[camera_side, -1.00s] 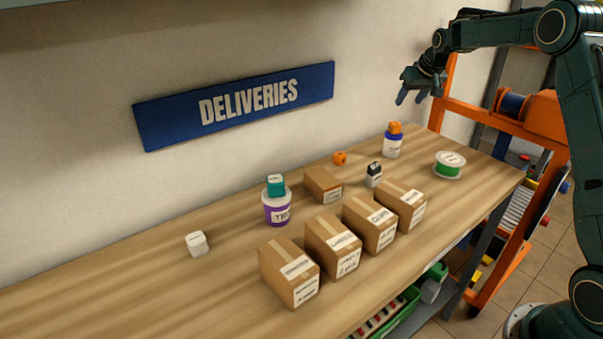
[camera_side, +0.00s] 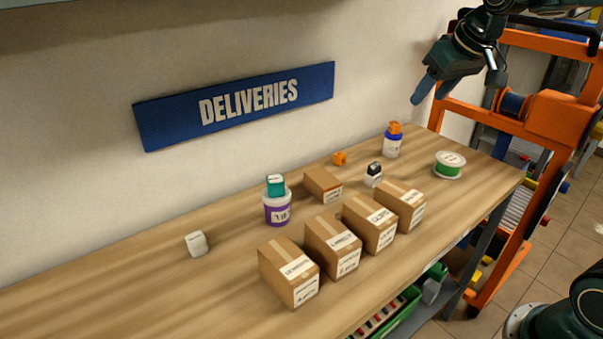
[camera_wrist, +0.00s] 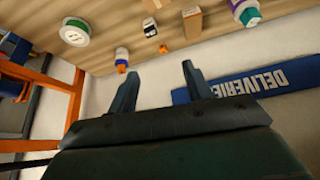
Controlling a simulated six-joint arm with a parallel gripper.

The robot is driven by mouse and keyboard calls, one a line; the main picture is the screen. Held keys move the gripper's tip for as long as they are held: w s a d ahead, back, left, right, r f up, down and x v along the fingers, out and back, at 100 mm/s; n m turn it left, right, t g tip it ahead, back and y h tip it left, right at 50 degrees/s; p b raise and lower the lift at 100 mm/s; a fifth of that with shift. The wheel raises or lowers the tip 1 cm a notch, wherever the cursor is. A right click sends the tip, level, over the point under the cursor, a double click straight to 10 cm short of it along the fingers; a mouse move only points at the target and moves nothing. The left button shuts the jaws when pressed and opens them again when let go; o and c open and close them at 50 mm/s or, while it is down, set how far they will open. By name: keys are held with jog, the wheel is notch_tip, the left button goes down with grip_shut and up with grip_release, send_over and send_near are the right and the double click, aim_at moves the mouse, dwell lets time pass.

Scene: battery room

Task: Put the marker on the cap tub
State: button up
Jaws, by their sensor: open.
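No label in view names the marker or the cap tub, so I cannot tell which they are. A purple tub (camera_side: 277,211) stands mid-bench with a teal block (camera_side: 275,185) on top. A white and blue tub (camera_side: 391,147) stands at the back right with an orange block (camera_side: 394,128) on top; it also shows in the wrist view (camera_wrist: 122,54). A white block (camera_side: 196,244) lies at the left. A small orange block (camera_side: 340,158) and a black and white stamp-like item (camera_side: 373,175) lie between the tubs. My gripper (camera_side: 427,98) is open and empty, above the bench's back right.
Several cartons (camera_side: 333,247) stand in a row along the front, with a flatter carton (camera_side: 323,186) behind. A spool (camera_side: 449,165) lies at the right end. A blue DELIVERIES sign (camera_side: 235,107) is on the wall. The bench's left part is mostly clear.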

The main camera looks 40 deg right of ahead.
jog(key=s+a+f+n, duration=0.1)
jog(key=s+a, duration=0.3)
jog(key=s, duration=0.6)
jog(key=s+a+f+n+y, duration=0.1)
jog(key=s+a+f, duration=0.3)
jog(key=s, duration=0.6)
jog(key=shift+s+a+f, duration=0.2)
jog(key=shift+f, duration=0.15)
